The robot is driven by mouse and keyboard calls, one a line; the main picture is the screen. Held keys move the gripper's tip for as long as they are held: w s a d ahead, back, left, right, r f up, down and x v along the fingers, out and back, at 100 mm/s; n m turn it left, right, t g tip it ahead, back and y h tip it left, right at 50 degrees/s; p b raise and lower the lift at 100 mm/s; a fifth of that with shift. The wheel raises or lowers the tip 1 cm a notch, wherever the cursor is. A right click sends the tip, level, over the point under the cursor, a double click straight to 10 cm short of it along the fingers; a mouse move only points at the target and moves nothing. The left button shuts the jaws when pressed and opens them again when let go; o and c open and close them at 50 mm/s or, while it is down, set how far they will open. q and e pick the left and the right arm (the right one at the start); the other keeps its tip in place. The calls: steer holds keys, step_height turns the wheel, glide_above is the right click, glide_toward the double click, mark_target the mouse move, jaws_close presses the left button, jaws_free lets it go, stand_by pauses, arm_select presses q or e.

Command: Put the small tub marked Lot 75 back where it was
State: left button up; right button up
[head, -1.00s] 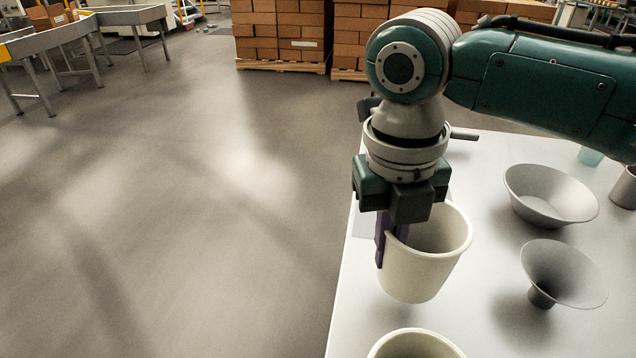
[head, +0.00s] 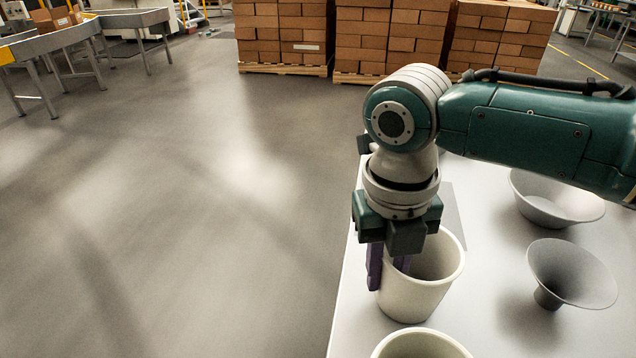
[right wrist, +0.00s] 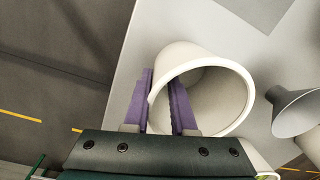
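A cream tub (head: 418,295) is near the left edge of the table, upright or nearly so. It also shows in the right wrist view (right wrist: 178,62). My right gripper (head: 388,272) points down at the tub's left side, with its purple fingers (right wrist: 160,105) shut on the tub wall, one outside and one inside. I cannot tell whether the tub's bottom touches the table. No lot marking can be read on it. A second cream tub (head: 420,346) is at the bottom of the head view, mostly cut off. My left gripper is out of view.
The pale table (head: 490,300) holds a grey bowl (head: 555,200) and a grey funnel (head: 570,275) to the right of the tub. A darker grey patch (head: 453,212) lies behind the tub. Stacked boxes (head: 380,40) stand beyond; open floor lies left.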

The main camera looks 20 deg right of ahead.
steer(key=shift+o, duration=0.4)
steer(key=shift+r, duration=0.5)
step_height(320, 180, up, 11)
steer(key=p, duration=0.2)
steer(key=shift+a+r, duration=0.15)
steer(key=shift+a, duration=0.2)
steer(key=shift+w, duration=0.1)
